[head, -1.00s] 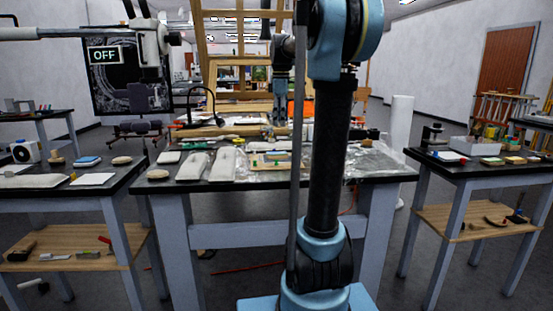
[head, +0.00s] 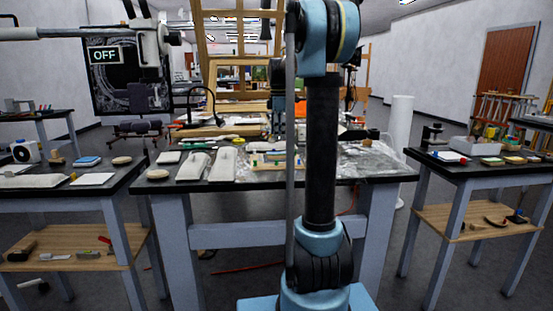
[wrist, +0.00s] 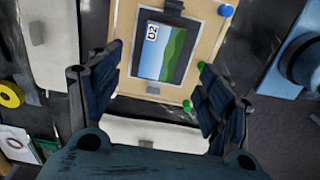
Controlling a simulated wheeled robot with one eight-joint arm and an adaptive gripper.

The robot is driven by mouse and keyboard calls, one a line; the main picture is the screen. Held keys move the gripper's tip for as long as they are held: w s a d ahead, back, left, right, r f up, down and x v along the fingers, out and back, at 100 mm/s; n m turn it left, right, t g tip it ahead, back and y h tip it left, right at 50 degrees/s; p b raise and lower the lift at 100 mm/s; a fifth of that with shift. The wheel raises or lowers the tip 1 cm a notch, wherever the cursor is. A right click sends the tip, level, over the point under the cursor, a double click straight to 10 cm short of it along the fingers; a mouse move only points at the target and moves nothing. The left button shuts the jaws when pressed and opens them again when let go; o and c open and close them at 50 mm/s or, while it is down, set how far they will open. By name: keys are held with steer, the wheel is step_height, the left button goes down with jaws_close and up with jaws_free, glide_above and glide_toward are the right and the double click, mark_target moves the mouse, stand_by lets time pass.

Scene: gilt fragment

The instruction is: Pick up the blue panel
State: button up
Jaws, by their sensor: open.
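The blue panel (wrist: 160,50) is a small picture with blue sky above green and a white "02" label. It lies on a light wooden board (wrist: 205,32) with coloured pegs at its corners, and a dark clip overlaps its top edge. In the head view the board (head: 291,166) lies on the middle table, partly hidden by my arm. My gripper (wrist: 159,62) is open and empty, its fingers on either side of the panel in the wrist view. Their height above the board is hard to judge.
Two pale padded weights (head: 222,165) lie left of the board on the middle table (head: 250,184). Crumpled clear film (head: 375,162) covers its right side. A yellow tape roll (wrist: 10,94) shows left in the wrist view. Side tables stand left and right.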

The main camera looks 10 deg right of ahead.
mark_target(278, 153)
steer(key=shift+f, duration=4.1)
steer(key=c, duration=1.1)
